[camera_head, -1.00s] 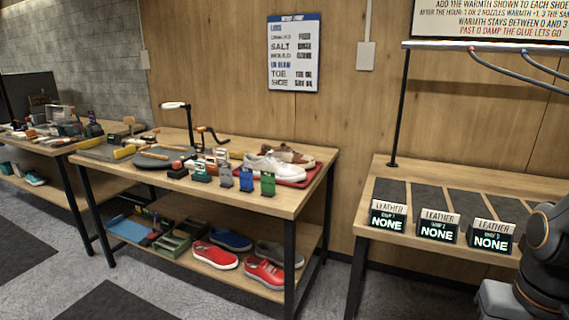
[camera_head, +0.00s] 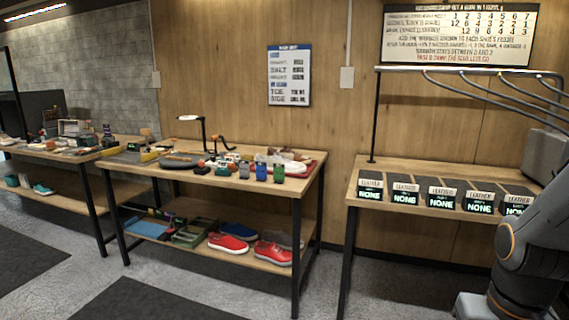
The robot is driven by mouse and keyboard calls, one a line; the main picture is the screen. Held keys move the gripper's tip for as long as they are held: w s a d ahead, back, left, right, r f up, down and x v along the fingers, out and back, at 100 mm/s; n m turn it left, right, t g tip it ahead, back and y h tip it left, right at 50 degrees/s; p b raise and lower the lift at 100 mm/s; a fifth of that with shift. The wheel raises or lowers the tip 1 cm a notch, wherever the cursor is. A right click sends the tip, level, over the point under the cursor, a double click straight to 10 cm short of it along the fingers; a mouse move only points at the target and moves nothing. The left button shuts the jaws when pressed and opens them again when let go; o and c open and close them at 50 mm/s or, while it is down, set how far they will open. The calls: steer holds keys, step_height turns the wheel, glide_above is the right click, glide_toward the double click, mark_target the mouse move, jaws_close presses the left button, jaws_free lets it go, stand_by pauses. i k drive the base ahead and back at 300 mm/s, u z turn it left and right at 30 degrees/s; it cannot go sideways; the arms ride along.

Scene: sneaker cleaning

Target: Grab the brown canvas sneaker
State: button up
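A brown sneaker (camera_head: 297,155) with a pale sole lies at the back right of the middle workbench. It is partly hidden behind a white sneaker (camera_head: 286,165). My arm shows at the right edge, but my gripper is out of view.
The middle workbench (camera_head: 250,188) holds several small coloured bottles in front of the shoes. Red sneakers (camera_head: 273,253), a blue one (camera_head: 238,231) and a grey one sit on its lower shelf. A right table (camera_head: 376,172) bears several slots signed NONE. Open floor lies in front.

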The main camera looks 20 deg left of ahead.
mark_target(289, 154)
steer(key=u, duration=0.65)
steer(key=i, duration=0.55)
steer(key=u, duration=1.2)
steer(key=i, duration=1.45)
steer(key=z, duration=0.6)
steer(key=i, duration=0.65)
steer(key=z, duration=0.7)
